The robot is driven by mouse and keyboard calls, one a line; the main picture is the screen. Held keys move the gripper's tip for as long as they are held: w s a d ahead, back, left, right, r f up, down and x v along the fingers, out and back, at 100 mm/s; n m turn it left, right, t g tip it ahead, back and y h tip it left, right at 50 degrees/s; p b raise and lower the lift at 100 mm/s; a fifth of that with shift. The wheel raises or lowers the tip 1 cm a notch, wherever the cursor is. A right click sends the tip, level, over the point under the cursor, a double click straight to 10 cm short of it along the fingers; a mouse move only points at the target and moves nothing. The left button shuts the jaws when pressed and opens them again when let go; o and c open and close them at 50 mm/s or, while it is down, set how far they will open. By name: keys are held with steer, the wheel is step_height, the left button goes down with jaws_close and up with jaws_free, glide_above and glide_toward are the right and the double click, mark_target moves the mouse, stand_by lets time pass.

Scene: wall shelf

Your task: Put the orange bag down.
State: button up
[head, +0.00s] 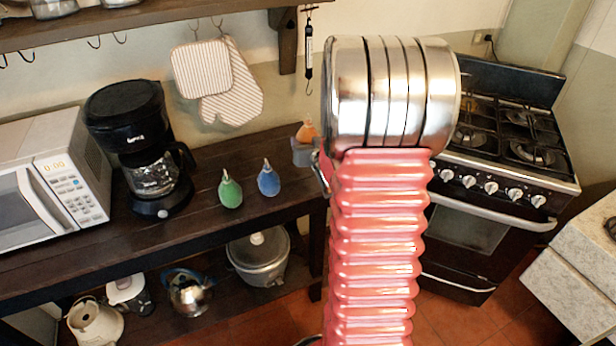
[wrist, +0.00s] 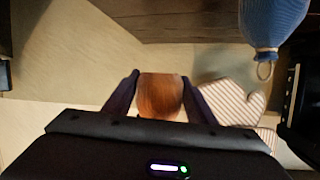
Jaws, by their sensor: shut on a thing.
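The orange bag (wrist: 160,95) is between the two dark fingers of my gripper (wrist: 161,76) in the wrist view, and the gripper is shut on it. In the head view a small orange part of the bag (head: 306,132) shows just left of my arm, near the right end of the dark wooden shelf (head: 222,213). I cannot tell whether the bag touches the shelf. A blue bag (head: 268,180) and a green bag (head: 230,191) stand upright on the shelf to its left. The blue one also shows in the wrist view (wrist: 272,22).
A grey block-like thing (head: 302,153) shows just below the orange bag. A coffee maker (head: 140,145) and a microwave (head: 52,180) stand left on the shelf. Striped mitts (head: 232,82) hang on the wall. A stove (head: 500,150) stands to the right. Shelf front near the bags is clear.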

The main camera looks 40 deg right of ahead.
glide_above(309, 177)
steer(key=shift+w+f, duration=0.1)
steer(key=shift+f, duration=2.75)
steer(key=shift+f, duration=0.15)
steer(key=shift+f, duration=1.95)
steer(key=shift+f, duration=0.65)
